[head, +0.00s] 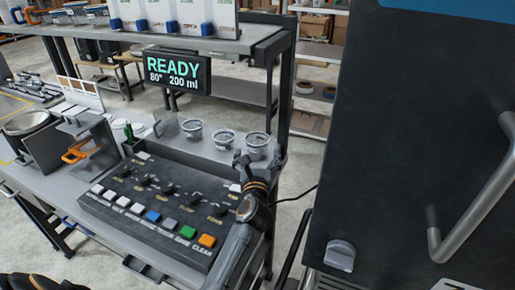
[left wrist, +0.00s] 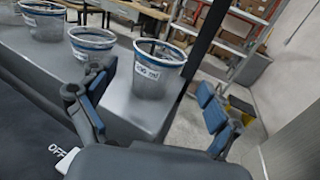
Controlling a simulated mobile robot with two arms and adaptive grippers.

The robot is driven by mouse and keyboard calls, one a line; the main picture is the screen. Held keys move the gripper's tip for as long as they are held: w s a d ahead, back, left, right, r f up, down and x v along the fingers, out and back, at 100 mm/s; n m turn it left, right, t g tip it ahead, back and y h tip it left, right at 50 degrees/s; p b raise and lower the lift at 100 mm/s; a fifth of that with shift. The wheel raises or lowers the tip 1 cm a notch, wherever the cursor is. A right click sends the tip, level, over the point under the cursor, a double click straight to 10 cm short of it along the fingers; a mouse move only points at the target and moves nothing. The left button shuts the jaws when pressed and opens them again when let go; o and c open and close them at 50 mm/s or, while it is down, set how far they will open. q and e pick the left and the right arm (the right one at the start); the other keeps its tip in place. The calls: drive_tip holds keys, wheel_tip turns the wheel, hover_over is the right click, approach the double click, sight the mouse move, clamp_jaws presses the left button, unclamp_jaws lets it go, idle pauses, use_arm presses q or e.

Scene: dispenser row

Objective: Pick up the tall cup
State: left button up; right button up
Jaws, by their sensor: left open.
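Three clear cups with blue-and-white rims stand in a row on a grey ledge behind the button panel: a left cup (head: 192,131), a middle cup (head: 224,140) and a right cup (head: 257,144). In the left wrist view the right cup (left wrist: 158,70) is nearest, upright, with a white volume label; I cannot tell for sure which cup is the tall one. My left gripper (head: 257,160) is open, just in front of the right cup. In the left wrist view its fingers (left wrist: 150,98) are spread, with the right cup beyond the gap. My right gripper does not show.
A black button panel (head: 160,208) with knobs and coloured buttons lies in front of the cups. A READY display (head: 176,71) hangs from the shelf (head: 215,44) above. A large dark machine (head: 385,120) with a handle stands right. A pot (head: 27,128) is far left.

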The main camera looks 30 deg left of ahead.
sight(257, 149)
use_arm(q)
drive_tip(key=x, duration=0.5)
drive_tip(key=shift+a+f+p, duration=0.15)
drive_tip(key=shift+f+p, duration=0.15)
drive_tip(key=c, duration=1)
